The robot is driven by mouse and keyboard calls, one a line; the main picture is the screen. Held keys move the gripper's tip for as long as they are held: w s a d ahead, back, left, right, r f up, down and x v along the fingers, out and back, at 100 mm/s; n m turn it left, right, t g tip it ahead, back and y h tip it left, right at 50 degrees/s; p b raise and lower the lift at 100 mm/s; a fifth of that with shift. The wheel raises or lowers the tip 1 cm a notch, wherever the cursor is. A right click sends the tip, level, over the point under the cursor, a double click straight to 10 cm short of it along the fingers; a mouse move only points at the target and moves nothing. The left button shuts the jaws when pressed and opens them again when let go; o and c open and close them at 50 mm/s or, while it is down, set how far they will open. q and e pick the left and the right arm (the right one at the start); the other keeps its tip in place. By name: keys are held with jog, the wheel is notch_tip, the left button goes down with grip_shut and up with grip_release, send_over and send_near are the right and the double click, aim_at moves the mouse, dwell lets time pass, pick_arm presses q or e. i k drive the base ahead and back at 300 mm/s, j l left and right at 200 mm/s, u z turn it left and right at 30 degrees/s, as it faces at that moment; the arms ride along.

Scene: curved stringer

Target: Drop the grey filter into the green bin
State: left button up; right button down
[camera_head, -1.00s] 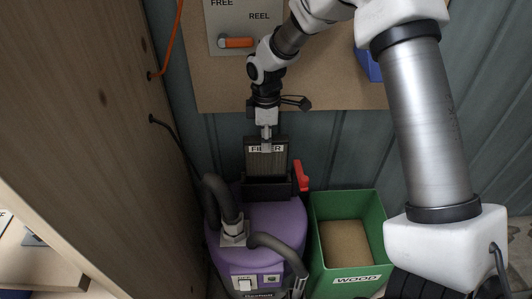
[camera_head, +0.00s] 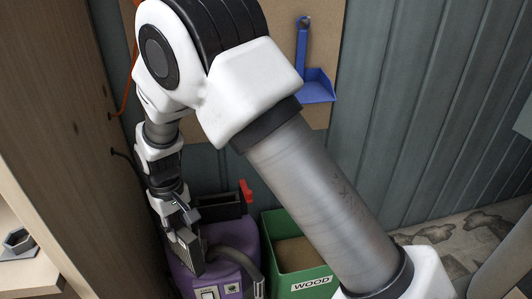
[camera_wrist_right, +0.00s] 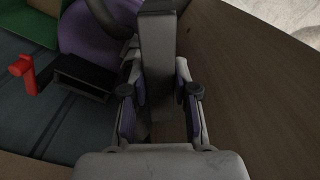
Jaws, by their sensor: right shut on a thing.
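The grey filter (camera_head: 188,252) is a flat dark-grey block held by my right gripper (camera_head: 181,225) above the left side of the purple vacuum. In the right wrist view the filter (camera_wrist_right: 158,45) stands between the two fingers (camera_wrist_right: 160,92), which are shut on it. The green bin (camera_head: 284,283), labelled WOOD, stands to the right of the vacuum, apart from the filter. My right forearm covers its right part. A corner of the bin also shows in the right wrist view (camera_wrist_right: 28,28). My left gripper is out of view.
The purple vacuum (camera_head: 245,234) has an empty black filter slot (camera_head: 222,208), a red lever (camera_head: 246,191) and a grey hose (camera_head: 238,258). A wooden panel (camera_head: 70,130) rises close on the left of my gripper. A blue dustpan (camera_head: 317,87) hangs on the back board.

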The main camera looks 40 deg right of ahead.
aim_at(301, 266)
jog(key=k+z, duration=0.2)
jog(key=z, duration=0.25)
jog(key=k+l+z, duration=0.1)
jog(key=z, duration=0.4)
jog(key=k+l+z, duration=0.15)
jog(key=z, duration=0.3)
jog(key=i+j+z, duration=0.6)
jog(key=i+j, duration=0.15)
jog(key=j, duration=0.3)
